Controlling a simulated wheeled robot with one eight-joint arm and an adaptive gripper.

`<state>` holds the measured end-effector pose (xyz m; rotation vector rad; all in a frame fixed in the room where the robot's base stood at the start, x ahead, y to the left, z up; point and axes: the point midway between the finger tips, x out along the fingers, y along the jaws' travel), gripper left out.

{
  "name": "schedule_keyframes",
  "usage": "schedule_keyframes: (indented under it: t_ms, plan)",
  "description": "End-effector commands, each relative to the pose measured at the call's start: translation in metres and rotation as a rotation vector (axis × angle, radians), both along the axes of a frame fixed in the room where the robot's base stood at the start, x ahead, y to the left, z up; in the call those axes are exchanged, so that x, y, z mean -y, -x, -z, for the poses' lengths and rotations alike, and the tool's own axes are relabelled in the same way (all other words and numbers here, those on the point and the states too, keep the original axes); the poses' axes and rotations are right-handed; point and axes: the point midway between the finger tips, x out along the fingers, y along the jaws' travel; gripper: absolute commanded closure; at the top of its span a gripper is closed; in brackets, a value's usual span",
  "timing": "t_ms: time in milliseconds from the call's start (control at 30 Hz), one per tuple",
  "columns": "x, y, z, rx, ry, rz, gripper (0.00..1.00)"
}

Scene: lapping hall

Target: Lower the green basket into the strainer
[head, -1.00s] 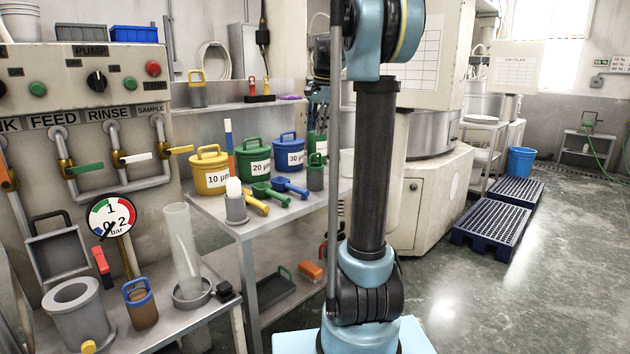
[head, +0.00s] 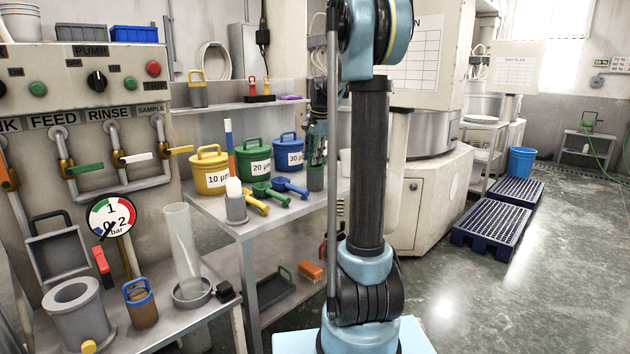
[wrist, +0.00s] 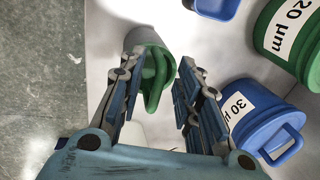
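The green basket, a small grey cup with a green loop handle (wrist: 154,78), stands on the metal table; its grey body (head: 315,181) shows below my gripper (head: 317,155). In the wrist view my gripper (wrist: 161,66) is open, one finger on each side of the green handle, with visible gaps. The basket's grey rim (wrist: 148,36) lies beyond the fingertips. I cannot tell for certain which thing is the strainer; a thick-walled grey round vessel (head: 62,293) with a yellow knob stands at the lower left.
A clear cylinder (head: 181,245) and a blue-handled brown basket (head: 141,306) stand on the nearer bench. Open floor lies right.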

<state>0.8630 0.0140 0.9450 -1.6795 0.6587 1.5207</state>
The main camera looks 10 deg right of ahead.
Motion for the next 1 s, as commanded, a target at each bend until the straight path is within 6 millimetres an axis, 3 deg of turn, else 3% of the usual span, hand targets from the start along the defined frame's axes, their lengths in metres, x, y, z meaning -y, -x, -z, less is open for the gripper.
schedule_keyframes:
  t_ms: [267,433,833,1000]
  plan:
    - [0.000,-0.001,0.004,0.000,0.000,0.000,0.69]
    - [0.000,-0.001,0.004,0.000,0.000,0.000,1.00]
    - [0.000,-0.001,0.002,0.000,0.000,0.000,1.00]
    - [0.000,-0.001,-0.012,0.000,0.000,0.000,1.00]
